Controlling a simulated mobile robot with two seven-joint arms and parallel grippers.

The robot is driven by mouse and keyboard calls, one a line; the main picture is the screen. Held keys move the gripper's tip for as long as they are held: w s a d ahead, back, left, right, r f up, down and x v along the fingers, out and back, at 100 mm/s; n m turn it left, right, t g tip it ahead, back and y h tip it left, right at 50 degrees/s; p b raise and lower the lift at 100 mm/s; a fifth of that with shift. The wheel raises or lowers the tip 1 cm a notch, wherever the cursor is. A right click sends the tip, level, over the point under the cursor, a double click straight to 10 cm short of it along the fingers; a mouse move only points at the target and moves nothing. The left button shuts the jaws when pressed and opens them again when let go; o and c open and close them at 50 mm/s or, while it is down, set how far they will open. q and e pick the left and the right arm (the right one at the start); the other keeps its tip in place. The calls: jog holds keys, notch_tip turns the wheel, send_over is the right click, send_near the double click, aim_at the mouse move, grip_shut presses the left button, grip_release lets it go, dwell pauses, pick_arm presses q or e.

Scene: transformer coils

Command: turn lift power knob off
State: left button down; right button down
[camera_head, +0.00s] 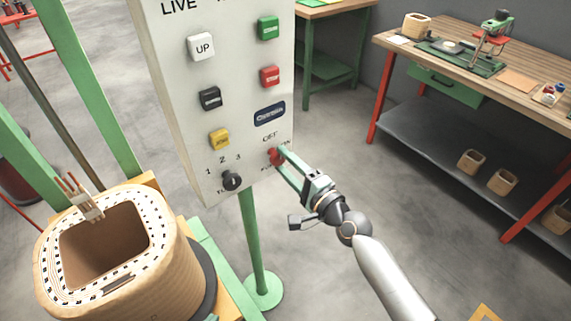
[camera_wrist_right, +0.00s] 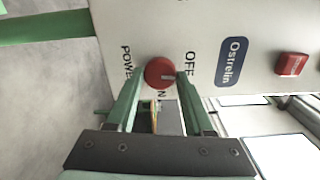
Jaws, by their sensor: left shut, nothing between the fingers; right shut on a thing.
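The red power knob (camera_head: 276,157) sits low on the right of the white control panel (camera_head: 235,115), below the word OFF and left of ON. My right gripper (camera_head: 280,160) is shut on this knob. In the right wrist view the green fingertips (camera_wrist_right: 161,80) are on both sides of the knob (camera_wrist_right: 158,72). There its pale mark points to the right, toward the OFF label (camera_wrist_right: 190,69). The lower side of the knob is partly hidden by the fingers in the head view. My left gripper is not in view.
A black knob (camera_head: 232,181) and a yellow button (camera_head: 219,138) are left of the red knob. A red stop button (camera_head: 269,76) is above. A large wound coil (camera_head: 170,270) stands lower left. A workbench (camera_head: 470,62) stands at right, with open floor before it.

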jog(key=shift+n, duration=0.7)
jog(key=shift+c, duration=1.4)
grip_release()
jog(key=v, duration=1.2)
jog(key=shift+s+d+b, duration=0.15)
jog(key=shift+s+b, duration=0.1)
jog(key=shift+b, duration=0.05)
